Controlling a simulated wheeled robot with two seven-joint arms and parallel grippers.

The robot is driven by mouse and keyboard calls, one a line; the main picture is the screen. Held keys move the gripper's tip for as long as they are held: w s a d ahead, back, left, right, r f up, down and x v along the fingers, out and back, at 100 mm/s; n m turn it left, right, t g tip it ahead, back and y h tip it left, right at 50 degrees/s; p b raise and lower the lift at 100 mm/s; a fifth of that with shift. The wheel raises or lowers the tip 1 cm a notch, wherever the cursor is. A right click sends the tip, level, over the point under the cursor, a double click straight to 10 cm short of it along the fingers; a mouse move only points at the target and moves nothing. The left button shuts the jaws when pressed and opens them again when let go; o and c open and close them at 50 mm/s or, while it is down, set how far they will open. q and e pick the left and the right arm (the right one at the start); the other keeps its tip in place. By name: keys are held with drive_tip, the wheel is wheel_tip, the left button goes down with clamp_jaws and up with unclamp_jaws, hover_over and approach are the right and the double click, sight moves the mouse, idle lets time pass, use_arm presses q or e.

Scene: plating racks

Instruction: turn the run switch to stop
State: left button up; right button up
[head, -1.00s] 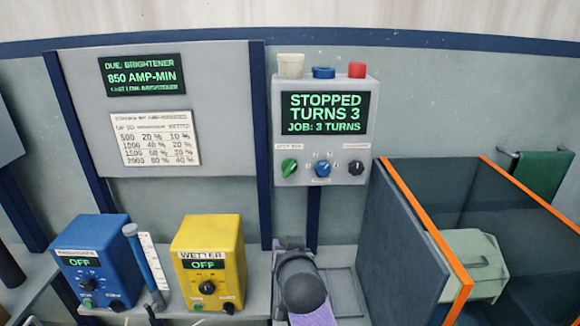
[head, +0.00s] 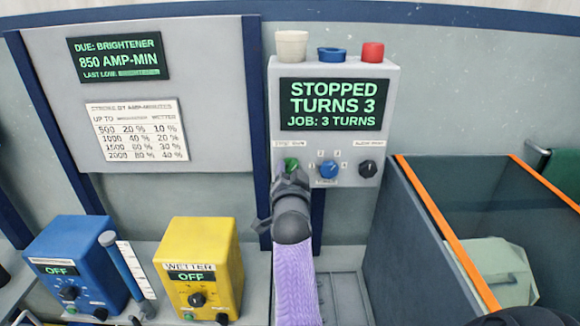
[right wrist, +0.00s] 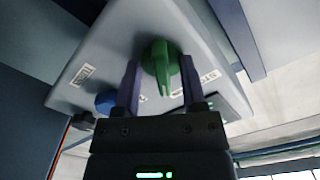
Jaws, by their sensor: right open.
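The run switch is a green knob (head: 291,165) at the lower left of the grey control box (head: 335,70). The box's screen (head: 334,104) reads STOPPED, TURNS 3, JOB: 3 TURNS. My right gripper (head: 290,180) is at the knob and hides its lower part in the head view. In the right wrist view the green knob (right wrist: 161,62) stands between the two open fingers of my right gripper (right wrist: 160,85), with gaps on both sides. A STOP label (right wrist: 207,76) shows beside the knob. My left gripper is not in view.
A blue knob (head: 327,169) and a black knob (head: 368,169) sit right of the switch. Blue (head: 75,255) and yellow (head: 200,255) dispensers stand at the lower left.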

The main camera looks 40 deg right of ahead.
drive_tip(key=shift+s+a+r, duration=0.15)
drive_tip(key=shift+s+a, duration=0.1)
drive_tip(key=shift+a, duration=0.05)
drive_tip(key=shift+s+a, duration=0.1)
drive_tip(key=shift+a, duration=0.05)
drive_tip(key=shift+c, duration=1)
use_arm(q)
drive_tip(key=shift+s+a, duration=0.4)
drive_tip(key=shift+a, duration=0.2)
use_arm(e)
clamp_jaws()
drive_tip(key=n, duration=0.3)
drive_tip(key=shift+p, duration=0.35)
drive_tip(key=n, duration=0.3)
drive_tip(key=shift+n, duration=0.4)
drive_tip(key=n, duration=0.3)
drive_tip(key=shift+n+p, duration=0.3)
drive_tip(key=shift+p, duration=0.1)
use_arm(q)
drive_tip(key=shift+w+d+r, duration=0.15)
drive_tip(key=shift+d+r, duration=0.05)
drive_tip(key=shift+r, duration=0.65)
use_arm(e)
drive_tip(key=shift+n, duration=1.7)
